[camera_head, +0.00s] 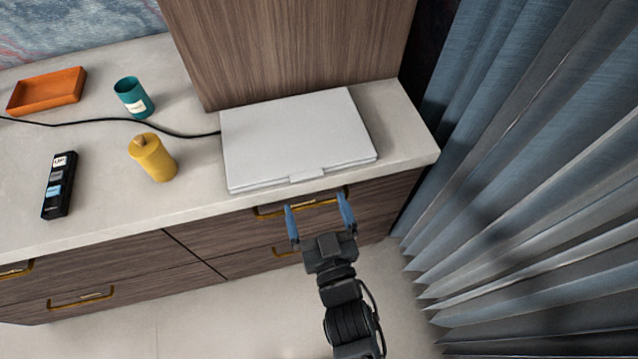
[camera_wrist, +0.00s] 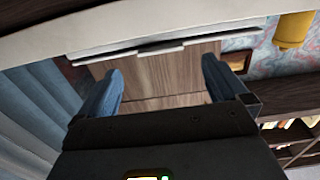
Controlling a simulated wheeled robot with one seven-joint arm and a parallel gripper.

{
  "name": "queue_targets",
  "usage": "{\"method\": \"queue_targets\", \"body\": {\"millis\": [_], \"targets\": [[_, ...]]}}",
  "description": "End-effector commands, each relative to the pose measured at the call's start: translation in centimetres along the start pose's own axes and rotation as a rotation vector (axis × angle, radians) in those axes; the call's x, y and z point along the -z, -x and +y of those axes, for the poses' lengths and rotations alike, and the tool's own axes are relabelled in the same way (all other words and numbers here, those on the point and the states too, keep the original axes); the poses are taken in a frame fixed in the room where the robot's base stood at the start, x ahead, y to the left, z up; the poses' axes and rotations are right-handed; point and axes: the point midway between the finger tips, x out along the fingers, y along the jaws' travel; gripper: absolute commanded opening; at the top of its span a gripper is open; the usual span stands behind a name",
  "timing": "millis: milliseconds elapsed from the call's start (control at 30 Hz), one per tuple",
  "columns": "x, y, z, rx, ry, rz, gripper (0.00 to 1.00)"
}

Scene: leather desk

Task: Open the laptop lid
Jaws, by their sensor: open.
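The laptop (camera_head: 295,138) is a flat light-grey slab lying shut on the pale top of the cabinet. A small tab (camera_head: 307,175) sticks out at the middle of its front edge. In the wrist view the laptop (camera_wrist: 120,52) shows edge-on, with its tab (camera_wrist: 160,48) in the middle. My gripper (camera_head: 317,208) has blue fingers spread apart with nothing between them. It is in front of the cabinet's front edge, just short of the laptop's tab and apart from it. It also shows in the wrist view (camera_wrist: 160,75), its fingers on either side below the tab.
A black cable (camera_head: 110,120) runs to the laptop's left side. A yellow canister (camera_head: 152,158), teal cup (camera_head: 133,97), orange tray (camera_head: 47,91) and black remote (camera_head: 59,185) stand or lie to the left. A wood panel (camera_head: 285,45) rises behind; blue curtains (camera_head: 540,150) hang right.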

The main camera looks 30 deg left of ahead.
Motion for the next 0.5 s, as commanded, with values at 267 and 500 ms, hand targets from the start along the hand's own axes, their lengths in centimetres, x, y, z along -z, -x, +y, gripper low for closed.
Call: {"method": "queue_targets", "body": {"millis": [267,500], "targets": [[0.1,-4.2,0.0,0.000,0.000,0.002,1.00],[0.1,-5.8,0.1,-0.001,0.000,0.001,1.00]]}}
